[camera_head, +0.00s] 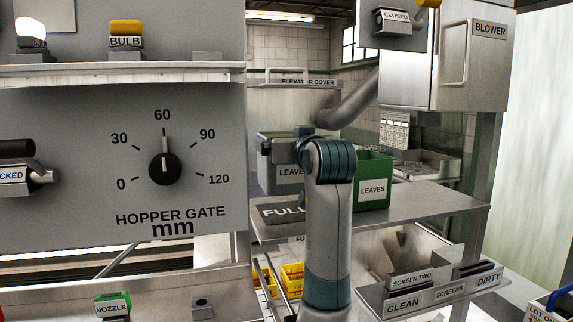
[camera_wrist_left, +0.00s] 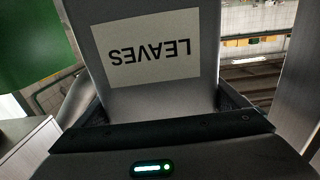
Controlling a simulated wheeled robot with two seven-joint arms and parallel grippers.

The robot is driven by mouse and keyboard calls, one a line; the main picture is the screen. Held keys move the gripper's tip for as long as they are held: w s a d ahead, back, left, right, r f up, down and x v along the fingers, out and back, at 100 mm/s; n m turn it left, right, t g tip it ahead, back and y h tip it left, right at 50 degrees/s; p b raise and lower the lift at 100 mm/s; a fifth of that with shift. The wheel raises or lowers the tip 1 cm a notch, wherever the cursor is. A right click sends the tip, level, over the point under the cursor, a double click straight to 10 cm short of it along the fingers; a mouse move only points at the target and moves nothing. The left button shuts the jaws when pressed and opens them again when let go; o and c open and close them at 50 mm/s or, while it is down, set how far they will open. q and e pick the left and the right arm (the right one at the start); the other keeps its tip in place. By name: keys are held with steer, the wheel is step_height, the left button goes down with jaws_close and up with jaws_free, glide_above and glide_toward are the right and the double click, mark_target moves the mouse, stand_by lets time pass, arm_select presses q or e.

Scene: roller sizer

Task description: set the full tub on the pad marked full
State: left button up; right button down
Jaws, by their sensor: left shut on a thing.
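A grey tub (camera_head: 268,172) with a white LEAVES label is at the middle of the head view, just behind the dark pad marked FULL (camera_head: 270,211) on a metal shelf. Whether its base touches the shelf is unclear. My arm covers the tub's right side and the pad's right end. The tub (camera_wrist_left: 150,95) fills the middle of the left wrist view, label upside down. My left gripper (camera_wrist_left: 160,112) is shut on it, with a finger at each side. In the head view my arm hides the grip. The tub's contents cannot be made out. My right gripper is not in view.
A green LEAVES bin (camera_head: 374,178) stands right of my arm on the shelf (camera_head: 420,206). A hopper gate panel (camera_head: 190,120) closes off the left. A screens rack (camera_head: 433,290) is low at the right. Yellow bins (camera_head: 291,278) sit under the shelf.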

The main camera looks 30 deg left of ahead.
mark_target(275, 180)
arm_select(q)
steer(key=shift+f, duration=0.8)
steer(key=shift+f+p, duration=0.25)
steer(key=shift+p, duration=0.15)
step_height(275, 180, down, 2)
steer(key=shift+f+p, duration=0.2)
steer(key=shift+p, duration=0.5)
steer(key=shift+f, duration=0.6)
steer(key=shift+s, duration=0.1)
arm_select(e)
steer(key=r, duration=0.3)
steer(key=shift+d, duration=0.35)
arm_select(q)
steer(key=shift+f, duration=0.1)
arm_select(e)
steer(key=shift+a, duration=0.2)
